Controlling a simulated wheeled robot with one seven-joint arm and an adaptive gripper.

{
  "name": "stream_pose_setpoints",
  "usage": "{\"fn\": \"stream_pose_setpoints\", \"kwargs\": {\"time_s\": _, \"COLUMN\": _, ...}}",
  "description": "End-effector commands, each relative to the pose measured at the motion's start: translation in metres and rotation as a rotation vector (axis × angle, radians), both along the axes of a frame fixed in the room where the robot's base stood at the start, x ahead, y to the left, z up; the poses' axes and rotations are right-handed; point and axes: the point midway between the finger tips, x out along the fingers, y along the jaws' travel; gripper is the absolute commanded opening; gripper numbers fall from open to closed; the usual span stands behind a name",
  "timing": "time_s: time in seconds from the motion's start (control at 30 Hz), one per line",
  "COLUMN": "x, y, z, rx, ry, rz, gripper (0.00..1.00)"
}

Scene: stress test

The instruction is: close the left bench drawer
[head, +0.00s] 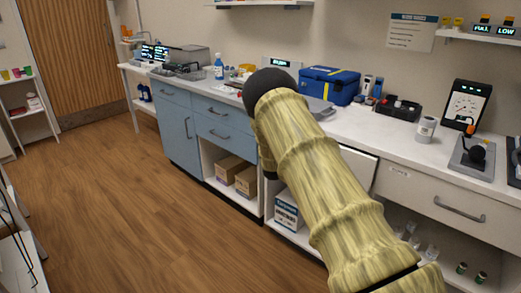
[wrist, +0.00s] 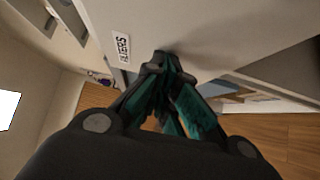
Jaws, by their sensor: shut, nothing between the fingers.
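The white bench has a right drawer (head: 455,207) with a grey bar handle, flush with the front. Left of it a pale drawer front (head: 360,165) shows partly behind my arm; it seems to stand out from the bench, but how far is hidden. In the wrist view a pale panel (wrist: 205,35) with a label reading FILTERS (wrist: 122,48) is close ahead of my gripper (wrist: 165,60). My gripper is shut and empty, its tips at or near this panel; I cannot tell whether they touch. In the head view my arm hides the gripper.
Blue drawers (head: 222,112) stand shut at the left. Cardboard boxes (head: 232,175) sit on the open shelf below. A blue case (head: 330,84) and a white cup (head: 425,129) stand on the worktop. The wooden floor (head: 130,190) is clear at the left.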

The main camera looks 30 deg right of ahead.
Motion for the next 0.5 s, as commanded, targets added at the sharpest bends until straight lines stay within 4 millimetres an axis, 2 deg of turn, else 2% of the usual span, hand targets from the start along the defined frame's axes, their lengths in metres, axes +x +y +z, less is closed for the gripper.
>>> {"fn": "stream_pose_setpoints", "kwargs": {"time_s": 0.1, "x": 0.005, "y": -0.017, "z": -0.001, "rx": -0.001, "ry": 0.000, "rz": -0.001, "gripper": 0.00}}
{"fn": "stream_pose_setpoints", "kwargs": {"time_s": 0.2, "x": 0.008, "y": -0.026, "z": -0.001, "rx": -0.001, "ry": 0.000, "rz": -0.001, "gripper": 0.00}}
{"fn": "stream_pose_setpoints", "kwargs": {"time_s": 0.5, "x": 0.011, "y": -0.037, "z": 0.001, "rx": 0.000, "ry": -0.001, "rz": -0.003, "gripper": 0.00}}
